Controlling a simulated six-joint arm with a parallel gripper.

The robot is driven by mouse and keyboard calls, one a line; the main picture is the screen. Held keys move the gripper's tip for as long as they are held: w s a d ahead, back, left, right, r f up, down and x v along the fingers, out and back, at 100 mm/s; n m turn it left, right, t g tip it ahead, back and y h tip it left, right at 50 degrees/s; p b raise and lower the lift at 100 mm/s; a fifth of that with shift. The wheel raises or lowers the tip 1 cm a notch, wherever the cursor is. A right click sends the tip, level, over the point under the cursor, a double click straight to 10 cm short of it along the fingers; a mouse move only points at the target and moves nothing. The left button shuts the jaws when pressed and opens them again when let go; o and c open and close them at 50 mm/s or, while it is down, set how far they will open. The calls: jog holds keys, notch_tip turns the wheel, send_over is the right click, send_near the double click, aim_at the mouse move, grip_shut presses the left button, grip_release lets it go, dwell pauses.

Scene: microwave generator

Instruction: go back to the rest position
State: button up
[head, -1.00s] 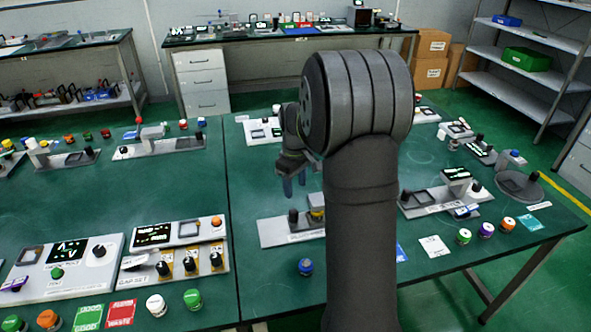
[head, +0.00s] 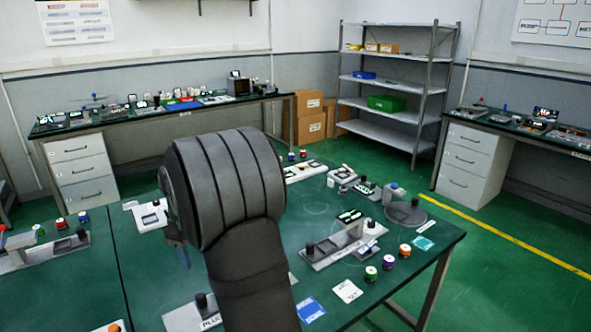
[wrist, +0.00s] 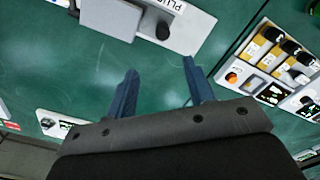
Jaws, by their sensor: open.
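My gripper (wrist: 160,90) shows in the wrist view with its two blue fingers spread apart and nothing between them. It hangs over bare green table. A grey device with a black knob and a "PLUG" label (wrist: 185,22) lies beyond the fingertips in the wrist view. In the head view, my arm's large dark joint covers most of the gripper; only a blue finger shows below it at the left. The plug device (head: 183,318) is partly hidden behind my arm there.
A panel with switches and displays (wrist: 275,68) lies right in the wrist view. In the head view, a device with a display (head: 345,238), colored buttons (head: 388,262) and a blue card (head: 310,310) stand right of my arm. Shelves (head: 400,85) and boxes stand behind.

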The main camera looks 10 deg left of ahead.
notch_tip(320, 180, down, 17)
jog(key=shift+f, duration=0.2)
jog(key=shift+s+a, duration=0.1)
dwell(0.3)
jog(key=o, duration=0.9)
jog(key=shift+o, duration=1.2)
jog(key=shift+r, duration=0.1)
jog(key=shift+w+r+n, duration=0.2)
jog(key=shift+r+n, duration=0.1)
notch_tip(320, 180, up, 16)
jog(key=w+d+n, duration=0.2)
jog(key=d+n, duration=0.1)
jog(key=n, duration=0.7)
notch_tip(320, 180, down, 10)
jog(key=shift+w+a, duration=0.15)
